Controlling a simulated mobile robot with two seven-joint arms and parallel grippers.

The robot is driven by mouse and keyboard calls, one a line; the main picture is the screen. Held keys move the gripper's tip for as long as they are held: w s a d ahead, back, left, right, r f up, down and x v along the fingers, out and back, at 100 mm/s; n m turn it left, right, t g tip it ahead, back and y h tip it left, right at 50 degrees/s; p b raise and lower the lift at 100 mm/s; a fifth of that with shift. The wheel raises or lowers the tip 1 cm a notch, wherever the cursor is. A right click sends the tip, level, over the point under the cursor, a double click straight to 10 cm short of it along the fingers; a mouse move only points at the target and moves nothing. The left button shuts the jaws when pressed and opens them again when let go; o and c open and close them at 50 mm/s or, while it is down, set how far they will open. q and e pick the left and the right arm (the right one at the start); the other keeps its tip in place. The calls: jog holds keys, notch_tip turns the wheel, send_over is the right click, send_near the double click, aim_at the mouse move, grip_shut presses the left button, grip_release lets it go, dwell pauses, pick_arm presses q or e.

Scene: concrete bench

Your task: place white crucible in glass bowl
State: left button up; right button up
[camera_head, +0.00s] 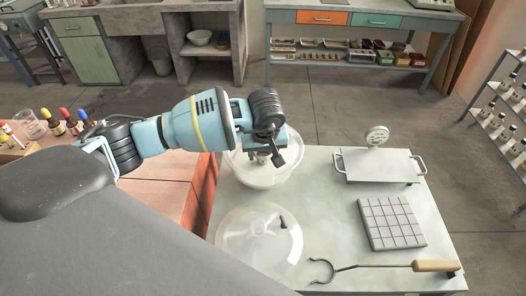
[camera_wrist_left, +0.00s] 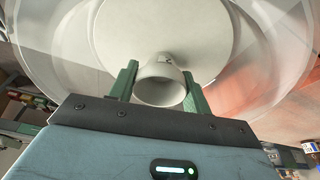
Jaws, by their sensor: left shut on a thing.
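My left gripper (camera_head: 268,158) is over the glass bowl (camera_head: 287,172) near the back left of the pale bench. In the left wrist view its green fingers (camera_wrist_left: 162,88) are shut on the white crucible (camera_wrist_left: 160,95), one on each side. The crucible is a small pale cup with its wide mouth toward the camera. Behind it lies a round white plate (camera_wrist_left: 120,35) inside the clear wall of the glass bowl (camera_wrist_left: 275,50). I cannot tell whether the crucible touches the plate. In the head view the crucible is mostly hidden by the gripper. My right gripper is not in view.
A clear glass lid (camera_head: 235,252) with a dark knob lies in front of the bowl. To the right are a balance-like tray with a dial (camera_head: 377,165), a grey tiled block (camera_head: 391,222) and wooden-handled tongs (camera_head: 380,266). Bottles (camera_head: 66,122) stand at the left.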

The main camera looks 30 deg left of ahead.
pick_arm(q)
jog(key=shift+f, duration=0.15)
jog(key=o, duration=1)
jog(key=shift+c, duration=0.2)
jog(key=v, duration=1.2)
